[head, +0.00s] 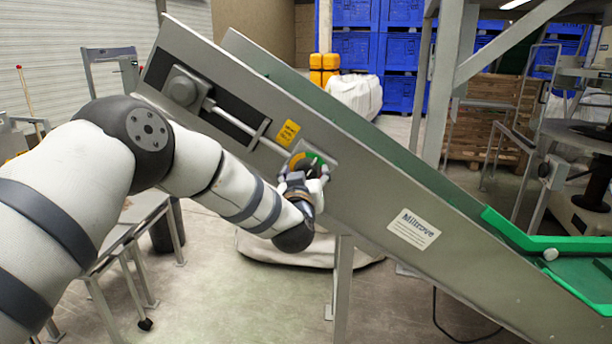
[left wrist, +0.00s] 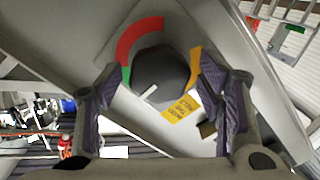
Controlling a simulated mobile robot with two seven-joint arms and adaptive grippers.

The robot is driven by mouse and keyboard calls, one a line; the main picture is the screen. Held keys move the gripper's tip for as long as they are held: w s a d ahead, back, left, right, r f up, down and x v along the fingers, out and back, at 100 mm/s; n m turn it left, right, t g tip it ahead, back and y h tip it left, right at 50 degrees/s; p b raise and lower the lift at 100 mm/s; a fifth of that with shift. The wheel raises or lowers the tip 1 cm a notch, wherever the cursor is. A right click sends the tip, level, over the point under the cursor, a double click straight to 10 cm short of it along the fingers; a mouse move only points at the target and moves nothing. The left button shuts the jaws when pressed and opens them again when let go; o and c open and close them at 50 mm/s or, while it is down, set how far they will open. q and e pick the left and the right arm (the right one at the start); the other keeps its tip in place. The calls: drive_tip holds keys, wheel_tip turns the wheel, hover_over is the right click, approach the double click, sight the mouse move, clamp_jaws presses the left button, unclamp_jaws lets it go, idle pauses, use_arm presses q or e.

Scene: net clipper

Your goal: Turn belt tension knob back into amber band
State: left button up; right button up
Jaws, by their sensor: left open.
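The tension knob (left wrist: 160,75) is a dark grey round knob on a pale plate on the conveyor's side; in the head view my gripper partly covers it. Its white pointer mark (left wrist: 150,92) lies toward the lower left in the left wrist view, near the green band's side. Around it show a red band (left wrist: 137,36) at upper left, a green band (left wrist: 125,77) at left and an amber band (left wrist: 195,66) at right. My left gripper (head: 305,175) is open, with one finger on each side of the knob; whether they touch it is unclear. My right gripper is out of view.
The sloping grey conveyor frame (head: 370,205) crosses the view, with a yellow label (head: 288,133) and a tensioner rod (head: 232,121) up-left of the knob. A support leg (head: 343,280) stands below. A white sack (head: 300,250) lies on the floor behind.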

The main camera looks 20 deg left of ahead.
use_arm(q)
drive_tip(key=shift+r, duration=0.2)
drive_tip(key=c, duration=1.2)
drive_tip(key=shift+o, duration=0.2)
drive_tip(key=shift+s, duration=0.1)
drive_tip(key=n, duration=0.5)
drive_tip(key=shift+a+f, duration=0.1)
drive_tip(key=n, duration=0.5)
drive_tip(key=shift+a+f, duration=0.1)
drive_tip(key=shift+f, duration=0.05)
drive_tip(key=n, duration=0.4)
drive_tip(key=shift+f+n, duration=0.15)
drive_tip(key=shift+n, duration=0.25)
drive_tip(key=n, duration=0.4)
drive_tip(key=shift+n, duration=0.4)
